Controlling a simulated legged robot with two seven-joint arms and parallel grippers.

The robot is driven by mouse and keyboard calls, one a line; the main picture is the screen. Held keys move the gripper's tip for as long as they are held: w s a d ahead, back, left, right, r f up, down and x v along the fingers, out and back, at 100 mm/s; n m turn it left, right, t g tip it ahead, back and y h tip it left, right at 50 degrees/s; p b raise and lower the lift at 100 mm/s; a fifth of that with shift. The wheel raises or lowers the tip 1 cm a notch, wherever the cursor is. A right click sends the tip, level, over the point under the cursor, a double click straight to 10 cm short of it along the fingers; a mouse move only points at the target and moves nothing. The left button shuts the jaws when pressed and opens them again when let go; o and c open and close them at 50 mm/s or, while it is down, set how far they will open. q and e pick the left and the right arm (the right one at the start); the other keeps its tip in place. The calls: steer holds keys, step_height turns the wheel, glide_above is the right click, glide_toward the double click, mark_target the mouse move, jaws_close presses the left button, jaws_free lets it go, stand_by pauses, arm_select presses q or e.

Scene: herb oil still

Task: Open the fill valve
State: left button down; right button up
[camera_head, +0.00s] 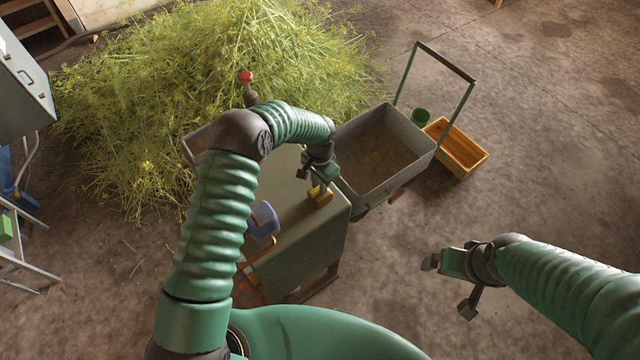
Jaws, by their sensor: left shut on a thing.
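My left arm reaches over a green-grey cabinet (318,250). My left gripper (317,188) points down at its top, near the right edge. A red knob (246,76) on a dark stem shows behind my left elbow. My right gripper (448,286) is open and empty above bare floor at the right, its fingers wide apart.
A blue object (264,218) and copper pipe (258,253) are near my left forearm. Cut herbs (130,130) fill the back left.

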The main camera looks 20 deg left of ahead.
arm_select(q)
steer(key=shift+w+m, duration=0.2)
steer(key=shift+m, duration=0.4)
steer(key=shift+a+r+m, duration=0.1)
steer(key=shift+r+m, duration=0.1)
steer(key=shift+m, duration=0.2)
steer(key=shift+d, duration=0.2)
steer(key=c, duration=1.5)
jaws_free()
steer(key=shift+o, duration=0.2)
steer(key=shift+f, duration=0.1)
steer(key=shift+a, duration=0.1)
step_height(320, 180, up, 17)
steer(key=b, duration=0.3)
steer(key=shift+f, duration=0.1)
